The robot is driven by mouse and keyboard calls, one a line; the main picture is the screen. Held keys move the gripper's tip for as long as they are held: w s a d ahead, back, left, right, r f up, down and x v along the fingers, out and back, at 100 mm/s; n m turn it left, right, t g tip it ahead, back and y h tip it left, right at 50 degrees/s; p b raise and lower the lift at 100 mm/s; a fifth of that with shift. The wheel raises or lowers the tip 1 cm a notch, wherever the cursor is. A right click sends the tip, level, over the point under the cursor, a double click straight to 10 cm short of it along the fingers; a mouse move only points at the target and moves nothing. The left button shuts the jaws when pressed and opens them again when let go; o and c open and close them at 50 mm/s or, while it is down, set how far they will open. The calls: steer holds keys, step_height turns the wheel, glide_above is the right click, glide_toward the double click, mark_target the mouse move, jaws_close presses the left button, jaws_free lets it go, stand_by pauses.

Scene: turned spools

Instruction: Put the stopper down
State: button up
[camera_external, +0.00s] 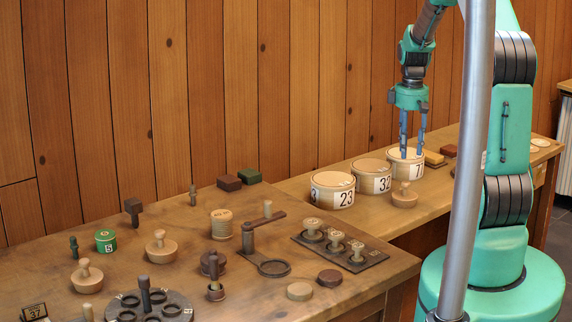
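A turned wooden stopper (404,198), a wide round base with a small knob on top, stands upright on the right-hand bench, in front of the numbered round boxes.
Boxes marked 23 (332,197) and 32 (371,185) stand left of the rightmost box. Yellow (433,158) and dark red (449,150) blocks lie right of it. The left table holds a dark spool plate (338,248), a ring arm (274,268) and scattered turned pieces.

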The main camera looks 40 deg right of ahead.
steer(key=shift+r, duration=0.1)
steer(key=s+a+r+m+t, duration=0.1)
steer(key=s+a+r, duration=0.2)
steer(key=a+r, duration=0.7)
steer(key=s+a+r+t, duration=0.1)
steer(key=s+a+r, duration=0.2)
steer(key=a+r, duration=0.65)
steer(key=s+a+r+m+t, duration=0.1)
steer(key=s+a+r, duration=0.3)
steer(key=s+a, duration=0.3)
steer(key=s+a+r+m+t, duration=0.1)
steer(key=s+a+r+t, duration=0.1)
steer(key=s+a, duration=0.6)
steer(key=s+r, duration=0.1)
steer(key=s, duration=0.2)
steer(key=shift+s+a+r+t, duration=0.25)
steer(key=shift+s+r+t, duration=0.05)
steer(key=shift+r, duration=0.05)
steer(key=o, duration=1.1)
